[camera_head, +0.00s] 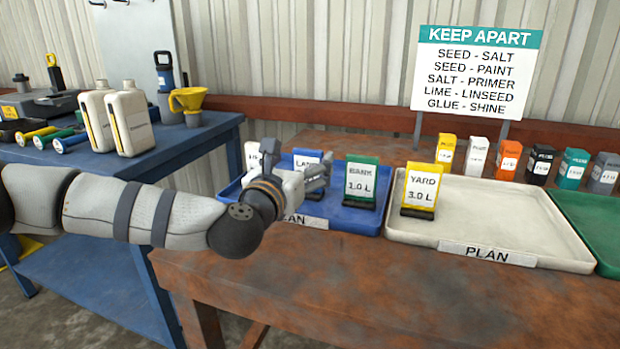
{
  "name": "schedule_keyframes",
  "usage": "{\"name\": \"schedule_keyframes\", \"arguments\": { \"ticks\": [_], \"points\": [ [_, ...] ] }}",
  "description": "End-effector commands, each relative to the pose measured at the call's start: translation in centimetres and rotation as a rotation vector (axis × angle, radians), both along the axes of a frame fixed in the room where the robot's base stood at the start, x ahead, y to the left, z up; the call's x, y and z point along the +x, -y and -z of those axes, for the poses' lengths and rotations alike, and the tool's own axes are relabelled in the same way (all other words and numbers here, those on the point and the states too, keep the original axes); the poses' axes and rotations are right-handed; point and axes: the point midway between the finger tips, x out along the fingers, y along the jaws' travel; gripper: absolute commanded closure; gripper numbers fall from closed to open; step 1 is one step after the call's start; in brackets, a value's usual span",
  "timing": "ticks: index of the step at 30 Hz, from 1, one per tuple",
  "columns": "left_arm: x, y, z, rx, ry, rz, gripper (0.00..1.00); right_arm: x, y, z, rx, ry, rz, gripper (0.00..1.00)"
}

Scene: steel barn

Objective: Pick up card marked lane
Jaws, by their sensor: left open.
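The card marked lane (306,158) has a blue frame and stands upright in a dark holder in the blue tray (366,219). Its lower part is hidden behind my left gripper (322,178). The gripper is open, with its fingers in front of the card and pointing right; I cannot tell whether they touch it. A green-framed card marked bank 1.0 L (360,184) stands just right of the fingers. A yellow card marked yard 3.0 L (421,188) stands in the cream tray (490,222). Another card (251,154) is mostly hidden behind my gripper.
Several small coloured cartons (508,160) line the back of the rusty table (350,285), below a keep apart sign (476,72). A green tray (596,225) lies at right. A blue bench (180,150) with bottles (128,123) stands left. The table front is clear.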

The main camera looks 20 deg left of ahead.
Motion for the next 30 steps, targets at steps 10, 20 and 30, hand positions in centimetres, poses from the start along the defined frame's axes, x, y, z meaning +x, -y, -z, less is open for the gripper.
{"name": "schedule_keyframes", "arguments": {
  "ticks": [10, 20, 30],
  "points": [
    [5.4, -0.2, -0.3, 0.001, 0.0, 0.0, 0.23, 0.3, 0.0, -0.3, 0.001, 0.011, 0.0, 0.6],
    [5.7, -0.2, -0.3, 0.001, -0.001, 0.001, 0.44, 0.3, 0.0, -0.3, 0.001, 0.01, 0.0, 0.6],
    [5.7, -0.2, -0.3, 0.001, 0.0, 0.001, 0.92, 0.3, 0.0, -0.3, 0.001, 0.01, 0.0, 0.6]
  ]
}}
